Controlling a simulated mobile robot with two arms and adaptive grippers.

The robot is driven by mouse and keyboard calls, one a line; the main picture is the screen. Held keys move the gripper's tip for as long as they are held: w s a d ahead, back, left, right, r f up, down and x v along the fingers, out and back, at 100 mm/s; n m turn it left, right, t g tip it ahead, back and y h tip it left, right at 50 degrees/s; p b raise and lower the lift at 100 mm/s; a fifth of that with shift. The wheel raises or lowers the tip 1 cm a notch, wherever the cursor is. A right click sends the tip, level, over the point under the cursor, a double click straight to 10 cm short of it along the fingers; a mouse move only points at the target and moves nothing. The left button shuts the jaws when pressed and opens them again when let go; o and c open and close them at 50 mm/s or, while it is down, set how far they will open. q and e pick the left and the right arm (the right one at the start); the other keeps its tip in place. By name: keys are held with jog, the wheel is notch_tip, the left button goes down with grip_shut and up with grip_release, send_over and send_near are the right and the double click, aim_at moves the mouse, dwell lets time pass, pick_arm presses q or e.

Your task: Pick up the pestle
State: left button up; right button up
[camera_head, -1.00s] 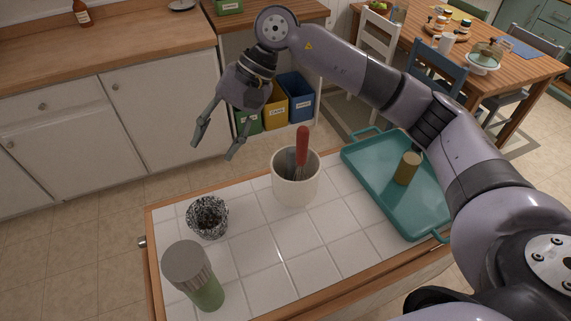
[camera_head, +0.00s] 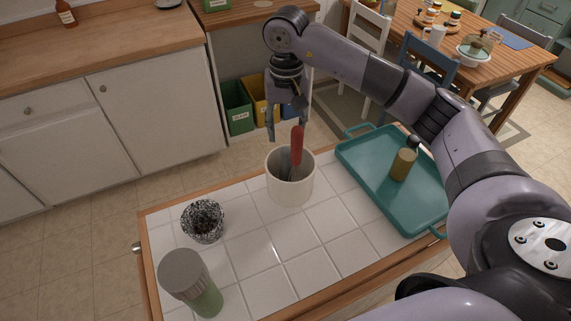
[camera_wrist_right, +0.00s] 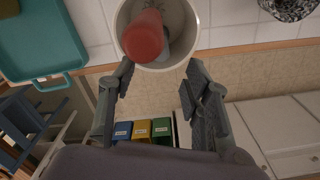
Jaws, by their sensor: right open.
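A white crock (camera_head: 290,189) stands on the tiled counter. It holds a red-handled whisk (camera_head: 297,146) and a grey rod-like piece, probably the pestle (camera_head: 284,163), mostly hidden beside the red handle. In the right wrist view the crock (camera_wrist_right: 187,48) is at the top, with the red handle end (camera_wrist_right: 143,38) pointing at the camera. My right gripper (camera_head: 287,132) is open and empty, fingers downward, just behind and above the crock's far rim. Its fingertips show near the rim in the wrist view (camera_wrist_right: 160,72). My left gripper is not in view.
A black-and-white speckled cup (camera_head: 203,222) and a green jar with a grey ribbed lid (camera_head: 190,283) stand at left. A teal tray (camera_head: 368,165) at right holds a tan cylinder (camera_head: 403,164). Bins (camera_head: 237,108) stand on the floor beyond.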

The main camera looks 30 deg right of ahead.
aim_at(286, 149)
jog(key=shift+f, duration=0.85)
jog(key=shift+f+p, duration=0.55)
jog(key=shift+p, duration=0.1)
notch_tip(286, 149, down, 4)
jog(key=shift+w+r+p, duration=0.15)
jog(key=shift+r+p, duration=0.05)
jog(key=shift+p, duration=0.7)
jog(key=shift+f, duration=0.4)
grip_shut()
